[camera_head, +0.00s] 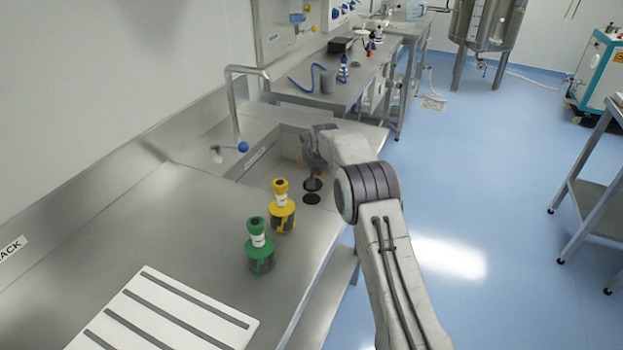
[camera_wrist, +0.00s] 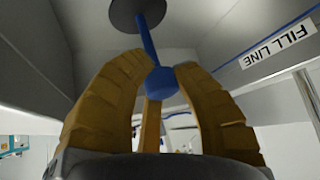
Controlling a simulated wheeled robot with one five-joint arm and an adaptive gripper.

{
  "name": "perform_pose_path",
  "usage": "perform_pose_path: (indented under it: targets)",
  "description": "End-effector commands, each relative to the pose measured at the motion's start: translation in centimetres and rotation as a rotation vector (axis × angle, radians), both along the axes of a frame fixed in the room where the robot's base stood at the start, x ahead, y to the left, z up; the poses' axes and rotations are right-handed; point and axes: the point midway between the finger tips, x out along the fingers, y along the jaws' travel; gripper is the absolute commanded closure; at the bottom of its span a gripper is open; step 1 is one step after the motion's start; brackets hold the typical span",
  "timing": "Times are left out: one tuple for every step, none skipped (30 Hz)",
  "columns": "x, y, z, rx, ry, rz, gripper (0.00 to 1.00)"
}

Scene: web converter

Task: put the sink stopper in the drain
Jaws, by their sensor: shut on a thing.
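The sink stopper has a blue ball knob (camera_wrist: 161,82), a blue stem and a dark disc (camera_wrist: 137,12). My gripper (camera_head: 314,165) is shut on the knob, with its brown fingers around it in the wrist view. In the head view it hangs over the sink basin (camera_head: 262,155), pointing down. The stopper's disc (camera_head: 312,184) shows just below the gripper. A second dark round spot, which looks like the drain (camera_head: 312,198), lies close under the disc. A small gap shows between them, but the height is hard to judge. The stem is hidden in the head view.
A tap (camera_head: 234,100) arches behind the sink. A yellow-topped container (camera_head: 282,208) and a green-topped container (camera_head: 259,248) stand on the steel counter near the basin. A white striped board (camera_head: 165,312) lies in front. A "FILL LINE" label (camera_wrist: 280,43) marks the basin wall.

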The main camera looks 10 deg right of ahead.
Motion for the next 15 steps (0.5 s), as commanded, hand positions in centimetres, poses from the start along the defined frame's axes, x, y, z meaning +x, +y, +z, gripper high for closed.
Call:
perform_pose_path:
  targets:
    - [0.0,0.0,-0.4,0.0,0.001,0.0,1.0]
    - [0.0,0.0,-0.8,0.0,0.001,0.0,1.0]
    - [0.0,0.0,-1.3,0.0,0.003,0.0,1.0]
    - [-0.1,0.0,-1.8,0.0,0.005,0.0,1.0]
    - [-0.1,0.0,-2.2,0.0,0.004,0.0,1.0]
    - [-0.1,0.0,-2.7,0.0,0.004,0.0,1.0]
    - [0.0,0.0,-3.1,0.0,0.003,0.0,1.0]
    - [0.0,0.0,-3.4,0.0,0.002,0.0,1.0]
    - [0.0,0.0,-3.9,0.0,0.003,0.0,1.0]
    - [0.0,0.0,-4.2,0.0,0.003,0.0,1.0]
    - [0.0,0.0,-4.4,0.0,0.002,0.0,1.0]
    - [0.0,0.0,-4.6,0.0,0.001,0.0,1.0]
    - [0.0,0.0,-4.7,0.0,0.001,0.0,1.0]
    - [0.0,0.0,-4.8,0.0,0.001,0.0,1.0]
    - [0.0,0.0,-4.9,0.0,0.0,0.0,1.0]
